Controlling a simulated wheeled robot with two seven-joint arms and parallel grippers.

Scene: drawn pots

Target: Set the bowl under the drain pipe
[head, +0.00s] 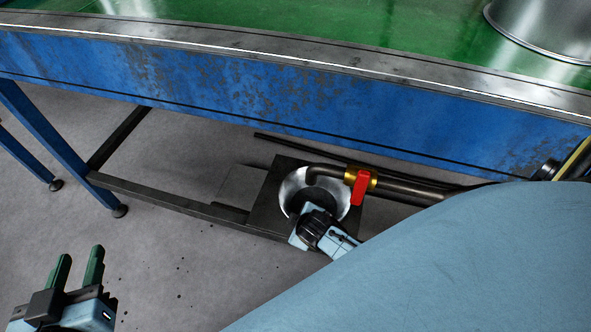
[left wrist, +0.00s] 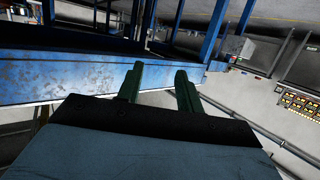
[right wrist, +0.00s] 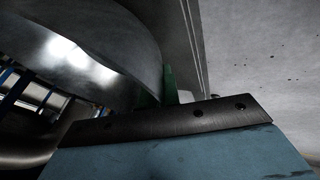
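The shiny metal bowl (head: 294,190) is low beside the table frame, on or just above a dark square plate (head: 264,212). The drain pipe (head: 400,187) has a red valve handle (head: 359,187), and its bent end (head: 313,172) is over the bowl. My right gripper (head: 311,213) is at the bowl's near rim. In the right wrist view the bowl (right wrist: 80,50) fills the upper left, its edge between the close-set green fingers (right wrist: 160,92); one finger is partly hidden. My left gripper (head: 80,266) is open and empty at lower left, its fingers apart (left wrist: 159,88).
The blue table (head: 200,85) with a green top (head: 330,25) spans the back; a metal pot (head: 545,25) stands on it. Its leg (head: 50,145) and low crossbar (head: 160,200) are near the plate. Grey floor (head: 190,270) is clear between my grippers.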

